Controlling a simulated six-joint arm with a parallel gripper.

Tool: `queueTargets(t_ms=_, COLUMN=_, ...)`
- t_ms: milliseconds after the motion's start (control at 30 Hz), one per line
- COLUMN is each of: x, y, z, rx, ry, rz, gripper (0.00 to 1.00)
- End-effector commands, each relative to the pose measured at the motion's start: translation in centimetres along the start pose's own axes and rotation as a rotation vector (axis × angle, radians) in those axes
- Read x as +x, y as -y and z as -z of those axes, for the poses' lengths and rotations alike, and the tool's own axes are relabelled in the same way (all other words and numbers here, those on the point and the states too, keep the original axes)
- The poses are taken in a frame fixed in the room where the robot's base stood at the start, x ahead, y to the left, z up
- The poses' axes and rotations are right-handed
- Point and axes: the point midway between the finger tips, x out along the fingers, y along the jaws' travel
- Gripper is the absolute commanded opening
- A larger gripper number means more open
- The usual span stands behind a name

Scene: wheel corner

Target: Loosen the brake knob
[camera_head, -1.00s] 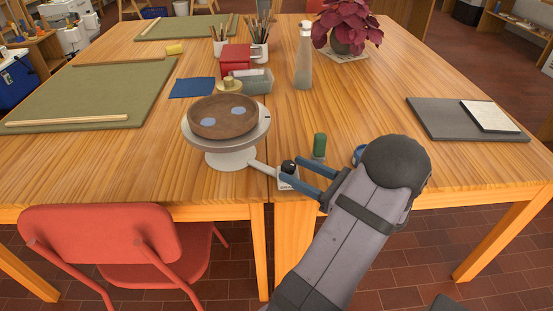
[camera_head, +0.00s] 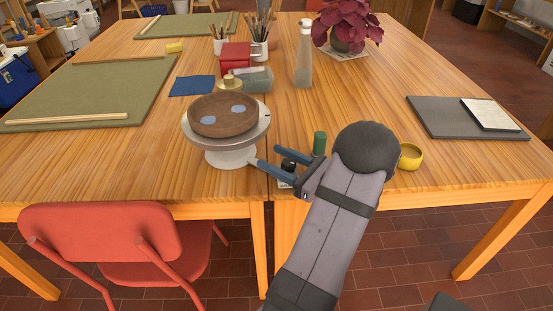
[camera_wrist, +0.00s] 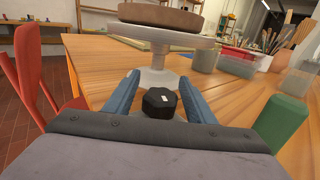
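The black brake knob (camera_head: 288,164) sits low beside the white wheel stand (camera_head: 232,158) near the table's front edge. It also shows in the wrist view (camera_wrist: 159,103), faceted, with a small white mark. My gripper (camera_head: 264,155) is open, with its two blue fingers on either side of the knob. In the wrist view the fingers (camera_wrist: 158,76) reach past the knob toward the stand. A gap shows at the knob's left; at its right I cannot tell whether the finger touches. A brown round piece with pale blue spots (camera_head: 222,115) rests on the wheel.
A green cylinder (camera_head: 319,143) stands close to the right of my gripper. A yellow cup (camera_head: 411,156) is right of my wrist. A clear bottle (camera_head: 303,60) and a red box (camera_head: 236,57) stand farther back.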

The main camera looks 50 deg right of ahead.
Motion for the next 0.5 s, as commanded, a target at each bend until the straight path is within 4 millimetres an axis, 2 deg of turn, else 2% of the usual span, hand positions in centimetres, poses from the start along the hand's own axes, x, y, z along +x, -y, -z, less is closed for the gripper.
queueTargets(t_ms=33, x=-0.01, y=0.0, z=0.01, rx=0.0, ry=0.0, rz=0.0, gripper=0.39)
queueTargets(t_ms=167, x=-0.03, y=0.0, z=0.01, rx=0.0, ry=0.0, rz=0.0, gripper=0.09)
queueTargets(t_ms=367, x=-0.01, y=-0.06, z=-0.04, rx=0.0, ry=0.0, rz=-0.018, gripper=0.09)
queueTargets(t_ms=500, x=0.0, y=-0.26, z=-0.16, rx=-0.001, ry=0.002, rz=-0.093, gripper=0.09)
